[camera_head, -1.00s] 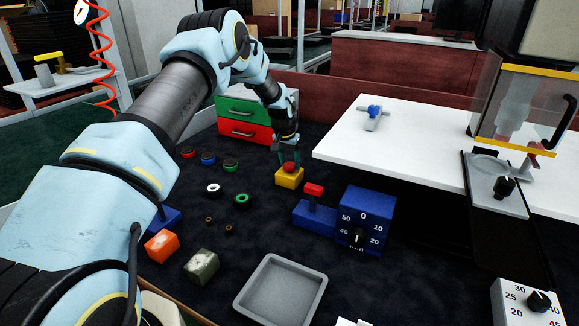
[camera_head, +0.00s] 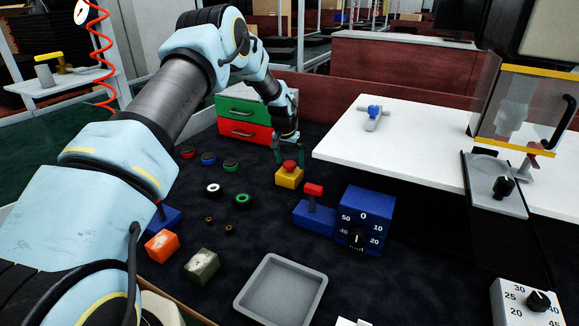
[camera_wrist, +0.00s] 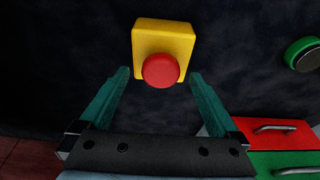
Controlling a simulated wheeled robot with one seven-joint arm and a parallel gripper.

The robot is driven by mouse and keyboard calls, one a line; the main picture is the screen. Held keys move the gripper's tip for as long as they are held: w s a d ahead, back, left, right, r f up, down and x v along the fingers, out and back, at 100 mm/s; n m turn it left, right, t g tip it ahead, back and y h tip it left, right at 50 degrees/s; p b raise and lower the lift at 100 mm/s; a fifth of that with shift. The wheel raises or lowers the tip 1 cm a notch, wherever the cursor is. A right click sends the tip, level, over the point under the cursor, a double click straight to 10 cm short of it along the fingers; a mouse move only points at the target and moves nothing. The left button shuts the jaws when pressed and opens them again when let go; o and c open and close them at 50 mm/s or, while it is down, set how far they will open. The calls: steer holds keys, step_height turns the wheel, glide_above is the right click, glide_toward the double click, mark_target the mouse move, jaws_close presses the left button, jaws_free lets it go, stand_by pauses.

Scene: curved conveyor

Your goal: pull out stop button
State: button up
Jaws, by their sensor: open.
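The stop button is a red round head (camera_head: 289,166) on a yellow box (camera_head: 289,179), standing on the dark mat near the drawers. In the wrist view, the red head (camera_wrist: 161,70) is in front of the yellow box (camera_wrist: 163,37). My gripper (camera_head: 287,153) is at the button's far side in the head view, just above it. In the wrist view, my gripper (camera_wrist: 160,82) has its green fingers spread wide, one on each side of the red head, with gaps and no visible contact. It is open and empty.
Green and red drawers (camera_head: 244,121) stand close behind my gripper. A blue box with a red-topped lever (camera_head: 314,212) and a blue dial box (camera_head: 365,220) stand to the right. Several coloured rings lie to the left. A grey tray (camera_head: 244,304) is in front.

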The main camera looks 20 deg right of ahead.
mark_target(289, 163)
steer(key=shift+r+p, duration=1.4)
steer(key=shift+r, duration=2.1)
steer(key=shift+a, duration=0.1)
steer(key=s+a+r+n, duration=0.1)
steer(key=s+a+r, duration=0.15)
steer(key=a, duration=0.55)
steer(key=s+a+r+n+y, duration=0.15)
steer(key=a+r, duration=0.25)
steer(key=a, duration=0.4)
steer(key=s+a+r+n, duration=0.1)
steer(key=a+r, duration=0.3)
steer(key=a, duration=0.3)
steer(key=s+a+r+n, duration=0.3)
steer(key=s+a+n, duration=0.2)
steer(key=s+a, duration=1.5)
steer(key=shift+a, duration=0.2)
steer(key=shift+n+y, duration=0.25)
